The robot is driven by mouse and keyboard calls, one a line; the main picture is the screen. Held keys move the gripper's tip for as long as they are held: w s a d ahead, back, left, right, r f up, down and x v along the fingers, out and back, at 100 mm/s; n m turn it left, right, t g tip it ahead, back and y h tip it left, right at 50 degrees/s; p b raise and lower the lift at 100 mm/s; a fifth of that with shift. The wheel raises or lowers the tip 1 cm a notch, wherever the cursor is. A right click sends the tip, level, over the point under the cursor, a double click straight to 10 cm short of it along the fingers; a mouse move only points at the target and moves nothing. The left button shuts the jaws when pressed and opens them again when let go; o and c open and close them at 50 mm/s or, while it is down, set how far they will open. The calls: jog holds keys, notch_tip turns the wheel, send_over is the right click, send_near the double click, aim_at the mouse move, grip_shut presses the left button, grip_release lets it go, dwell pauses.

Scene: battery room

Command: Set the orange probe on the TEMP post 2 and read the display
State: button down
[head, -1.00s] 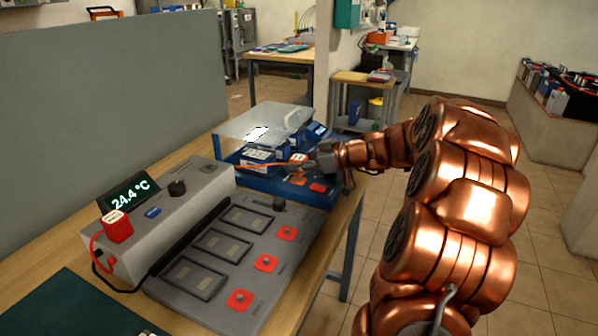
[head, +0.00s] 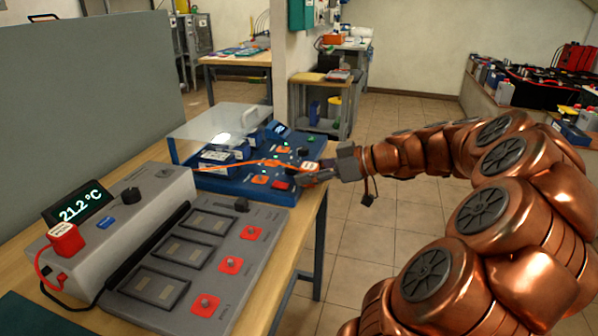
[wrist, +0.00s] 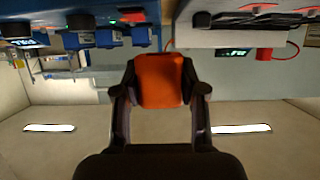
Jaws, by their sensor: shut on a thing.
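My gripper (head: 322,174) is shut on the orange probe (wrist: 160,80), which fills the space between the fingers in the wrist view. In the head view the probe (head: 308,167) shows a pale labelled top. An orange cable (head: 235,164) runs from it across the blue unit (head: 225,182). The gripper is at the right edge of this unit, beside its orange-marked posts (head: 260,179). Post labels are too small to read, so I cannot tell which is TEMP post 2. The blue unit's small display (head: 278,128) is lit but unreadable.
A grey unit (head: 165,210) stands nearer, with a display (head: 78,206) reading 21.2 °C, a red probe (head: 64,238) and several red-based posts (head: 231,264). A clear lid (head: 222,132) is raised over the blue unit's batteries. Open floor (head: 380,230) lies right of the bench.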

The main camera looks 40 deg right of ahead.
jog(key=w+d+p, duration=0.1)
jog(key=w, duration=0.1)
jog(key=w+d+r, duration=0.1)
jog(key=w, duration=0.2)
jog(key=w+d+p, duration=0.1)
jog(key=w, duration=0.2)
jog(key=shift+w+d+r+p, duration=0.15)
jog(key=shift+d+r+p, duration=0.15)
jog(key=shift+r, duration=0.1)
jog(key=p, duration=0.3)
send_over(272, 160)
jog(key=shift+d+r, duration=0.1)
jog(key=shift+r, duration=0.05)
jog(key=shift+f, duration=0.25)
jog(key=shift+f+b, duration=0.3)
jog(key=shift+f, duration=2.4)
jog(key=shift+b, duration=1.65)
jog(key=shift+f+b, duration=0.7)
jog(key=shift+b, duration=0.15)
jog(key=c, duration=0.9)
grip_release()
jog(key=shift+c, duration=0.2)
